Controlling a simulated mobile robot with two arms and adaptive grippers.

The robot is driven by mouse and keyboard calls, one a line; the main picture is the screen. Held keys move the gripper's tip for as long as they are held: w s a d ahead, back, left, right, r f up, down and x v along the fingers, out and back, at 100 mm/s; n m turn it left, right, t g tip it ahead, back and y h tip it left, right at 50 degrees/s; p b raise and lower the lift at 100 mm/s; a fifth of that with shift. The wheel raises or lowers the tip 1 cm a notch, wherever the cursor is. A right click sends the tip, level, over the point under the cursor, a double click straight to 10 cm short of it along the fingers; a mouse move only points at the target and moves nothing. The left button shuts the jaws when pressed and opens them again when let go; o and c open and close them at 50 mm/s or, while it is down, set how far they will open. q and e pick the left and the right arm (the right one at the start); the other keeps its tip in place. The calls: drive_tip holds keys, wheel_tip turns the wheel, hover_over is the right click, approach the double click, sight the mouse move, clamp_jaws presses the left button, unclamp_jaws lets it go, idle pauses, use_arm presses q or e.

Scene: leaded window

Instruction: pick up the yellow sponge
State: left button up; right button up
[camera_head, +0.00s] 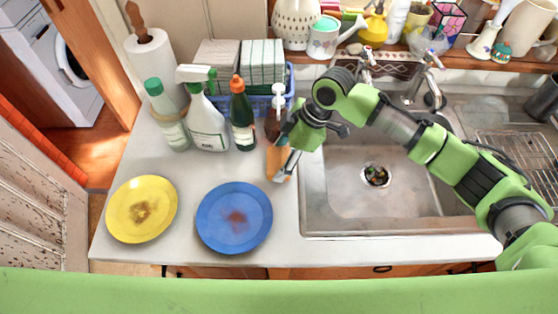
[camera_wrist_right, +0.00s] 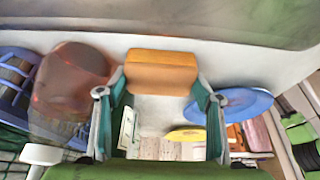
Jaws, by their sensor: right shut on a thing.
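The yellow sponge (camera_head: 277,160) looks orange-yellow in the head view, at the left edge of the sink, partly hidden by my right gripper (camera_head: 285,163). In the right wrist view the sponge (camera_wrist_right: 161,72) is a flat-faced block between the two fingertips of the right gripper (camera_wrist_right: 160,95). The right gripper is shut on it. I cannot tell whether the sponge touches the counter. My left gripper is not in view.
A blue plate (camera_head: 234,218) and a yellow plate (camera_head: 141,209), both stained, lie on the counter. A spray bottle (camera_head: 207,120), a dark green bottle (camera_head: 242,115) and a blue basket (camera_head: 262,104) stand behind. The sink (camera_head: 345,200) is to the right. The front counter is clear around the plates.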

sight(281, 160)
drive_tip(key=shift+s+r+b, duration=0.1)
drive_tip(key=shift+r+b, duration=0.1)
drive_tip(key=shift+b, duration=0.3)
wheel_tip(281, 160, up, 6)
drive_tip(key=shift+r+b, duration=0.25)
drive_tip(key=shift+b, duration=0.8)
drive_tip(key=s+b, duration=0.3)
drive_tip(key=s, duration=1.6)
drive_tip(key=shift+s, duration=0.35)
drive_tip(key=shift+c, duration=1.1)
drive_tip(key=shift+b, duration=0.3)
